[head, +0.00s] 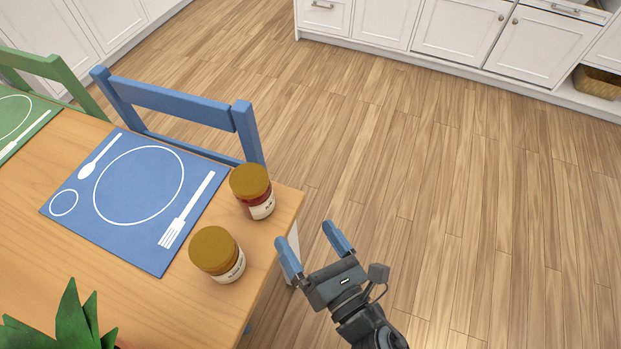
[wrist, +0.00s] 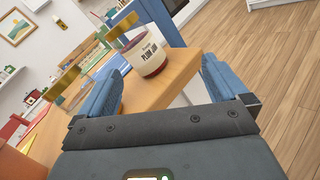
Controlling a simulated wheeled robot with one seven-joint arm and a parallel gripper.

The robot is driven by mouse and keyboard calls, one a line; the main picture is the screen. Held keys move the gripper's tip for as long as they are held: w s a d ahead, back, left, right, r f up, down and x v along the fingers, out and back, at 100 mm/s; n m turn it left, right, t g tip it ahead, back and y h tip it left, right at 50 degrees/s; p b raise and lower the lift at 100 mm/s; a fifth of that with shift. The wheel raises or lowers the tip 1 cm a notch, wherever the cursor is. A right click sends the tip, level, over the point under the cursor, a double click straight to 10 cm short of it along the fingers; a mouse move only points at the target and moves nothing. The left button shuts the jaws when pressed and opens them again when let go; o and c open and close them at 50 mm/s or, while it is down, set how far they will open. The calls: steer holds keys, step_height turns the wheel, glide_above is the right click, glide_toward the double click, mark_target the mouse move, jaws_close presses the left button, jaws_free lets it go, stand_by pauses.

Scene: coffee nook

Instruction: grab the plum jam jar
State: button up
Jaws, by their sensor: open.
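The plum jam jar (head: 254,196), with a gold lid, dark red contents and a white label, stands upright near the table's right corner. In the wrist view the jar (wrist: 148,55) shows its "PLUM JAM" label, ahead of and between the blue fingers. My gripper (head: 305,236) is open and empty, apart from the jar, off the table's right edge and below and right of the jar in the head view. A second gold-lidded jar (head: 218,258) stands closer to the bottom of the head view; it also shows at the left in the wrist view (wrist: 66,88).
The wooden table (head: 155,300) carries a blue placemat (head: 195,187) left of the jars. A blue chair (head: 180,102) stands at its far edge, close behind the plum jam jar. A green plant (head: 70,325) is at bottom left. The floor to the right is clear.

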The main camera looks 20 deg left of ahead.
mark_target(265, 204)
steer(key=a+n, duration=0.2)
steer(key=w+a+n+g+y, duration=0.1)
steer(key=a+n, duration=0.1)
steer(key=a, duration=0.1)
steer(key=w+a+r+n, duration=0.1)
steer(key=a, duration=0.1)
steer(key=shift+w+a+n, duration=0.2)
steer(key=shift+n, duration=0.2)
steer(key=x, duration=0.3)
steer(key=p+x, duration=0.1)
steer(key=x, duration=0.3)
steer(key=shift+s+a+r, duration=0.15)
steer(key=shift+s+a, duration=0.05)
steer(key=shift+a, duration=0.15)
steer(key=c, duration=1.3)
